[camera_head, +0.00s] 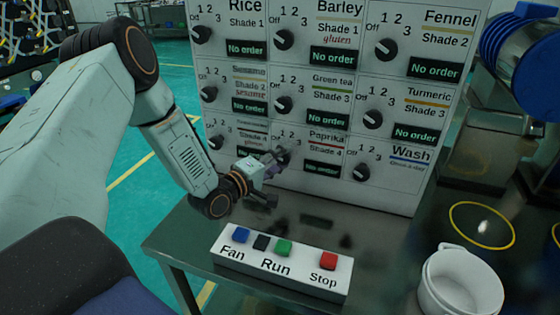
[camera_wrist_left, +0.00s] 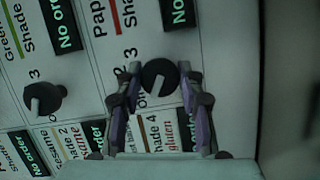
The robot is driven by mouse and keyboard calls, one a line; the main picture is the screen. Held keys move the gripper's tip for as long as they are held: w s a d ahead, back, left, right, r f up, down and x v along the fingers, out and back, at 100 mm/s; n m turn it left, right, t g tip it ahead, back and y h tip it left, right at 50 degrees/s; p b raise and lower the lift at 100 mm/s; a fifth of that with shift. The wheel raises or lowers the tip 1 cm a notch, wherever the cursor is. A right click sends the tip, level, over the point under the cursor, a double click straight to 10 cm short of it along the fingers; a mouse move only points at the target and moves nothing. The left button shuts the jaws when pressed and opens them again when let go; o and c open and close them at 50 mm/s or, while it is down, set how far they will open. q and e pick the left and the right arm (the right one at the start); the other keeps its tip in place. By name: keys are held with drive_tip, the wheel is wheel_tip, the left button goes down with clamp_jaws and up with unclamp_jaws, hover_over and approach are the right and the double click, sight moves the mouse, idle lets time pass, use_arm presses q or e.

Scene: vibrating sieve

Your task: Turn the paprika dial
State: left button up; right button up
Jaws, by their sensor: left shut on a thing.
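The paprika dial (camera_head: 284,157) is a black round knob on the lower row of a white panel (camera_head: 398,201), left of the red-lined Paprika label (camera_head: 326,137). My left gripper (camera_head: 274,161) reaches it from the left and partly covers it. In the left wrist view, the dial (camera_wrist_left: 160,78) sits between the two fingers of the left gripper (camera_wrist_left: 160,73), which are closed in on its sides. Its pale pointer mark points down and slightly left in that view. The Paprika display (camera_head: 322,168) is partly legible. My right gripper is not in view.
Similar dials surround it, with the wash dial (camera_head: 361,172) to the right and the green tea dial (camera_head: 283,105) above. A button box (camera_head: 285,272) lies below on the dark table (camera_head: 190,235). A white pot (camera_head: 460,283) stands at right. Some table between panel and box is bare.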

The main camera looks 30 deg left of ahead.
use_arm(q)
drive_tip(key=o, duration=1.2)
drive_tip(key=shift+s+a+r, duration=0.1)
drive_tip(key=shift+s+a, duration=0.1)
drive_tip(key=shift+s, duration=1.05)
drive_tip(key=shift+s+a+r, duration=0.1)
drive_tip(key=shift+s+a, duration=0.1)
drive_tip(key=shift+s, duration=1)
drive_tip(key=shift+s+a, duration=0.2)
drive_tip(key=shift+s, duration=1.05)
